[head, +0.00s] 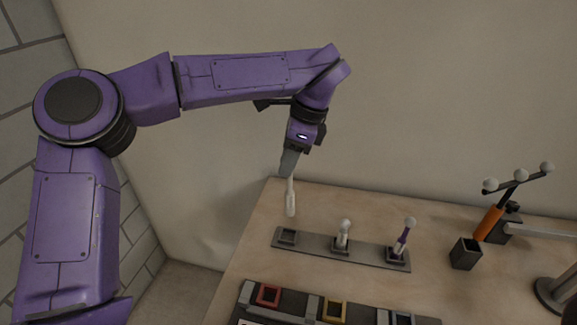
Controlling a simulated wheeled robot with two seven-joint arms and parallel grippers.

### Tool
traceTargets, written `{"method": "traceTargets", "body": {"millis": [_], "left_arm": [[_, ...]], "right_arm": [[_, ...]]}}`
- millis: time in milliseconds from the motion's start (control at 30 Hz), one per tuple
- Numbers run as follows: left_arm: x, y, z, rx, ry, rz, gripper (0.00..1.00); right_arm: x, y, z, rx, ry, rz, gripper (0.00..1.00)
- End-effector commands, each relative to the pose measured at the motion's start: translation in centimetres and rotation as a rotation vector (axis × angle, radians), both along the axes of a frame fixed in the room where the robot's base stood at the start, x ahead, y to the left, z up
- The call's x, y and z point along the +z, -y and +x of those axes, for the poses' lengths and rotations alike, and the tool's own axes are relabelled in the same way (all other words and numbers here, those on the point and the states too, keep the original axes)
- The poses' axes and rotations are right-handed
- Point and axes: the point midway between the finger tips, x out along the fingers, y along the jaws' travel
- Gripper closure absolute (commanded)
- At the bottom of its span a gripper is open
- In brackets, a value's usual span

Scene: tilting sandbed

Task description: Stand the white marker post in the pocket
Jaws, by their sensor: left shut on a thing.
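My left gripper (289,166) points down and is shut on the upper end of a white post (291,197). The post hangs close to upright, its lower end above the back left part of the table. A dark strip (315,246) on the table has three square pockets in a row. The left pocket (287,236) looks empty and lies below the held post. A whitish post with a round top (343,234) stands in the middle pocket. A purple post with a white ball top (404,238) stands, leaning slightly, in the right pocket. My right gripper is out of view.
A dark tray (292,306) with red, yellow and blue square frames lies at the front. A dark open box (466,254) stands to the right. Behind it is an orange-handled object (489,223) with white balls. A grey round-based stand (556,296) is at the right edge.

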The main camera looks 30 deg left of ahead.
Motion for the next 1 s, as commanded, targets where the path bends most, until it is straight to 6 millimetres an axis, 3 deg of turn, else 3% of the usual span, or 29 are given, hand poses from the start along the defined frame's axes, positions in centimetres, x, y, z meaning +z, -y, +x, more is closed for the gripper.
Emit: {"method": "traceTargets", "body": {"millis": [267,1000], "left_arm": [[-1.4,-0.2,-0.1,0.002,-0.002,-0.002,1.0],[-7.8,-0.3,-0.1,0.004,-0.001,-0.003,1.0]], "right_arm": [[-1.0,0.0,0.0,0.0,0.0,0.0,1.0],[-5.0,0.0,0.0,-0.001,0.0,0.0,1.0]]}}
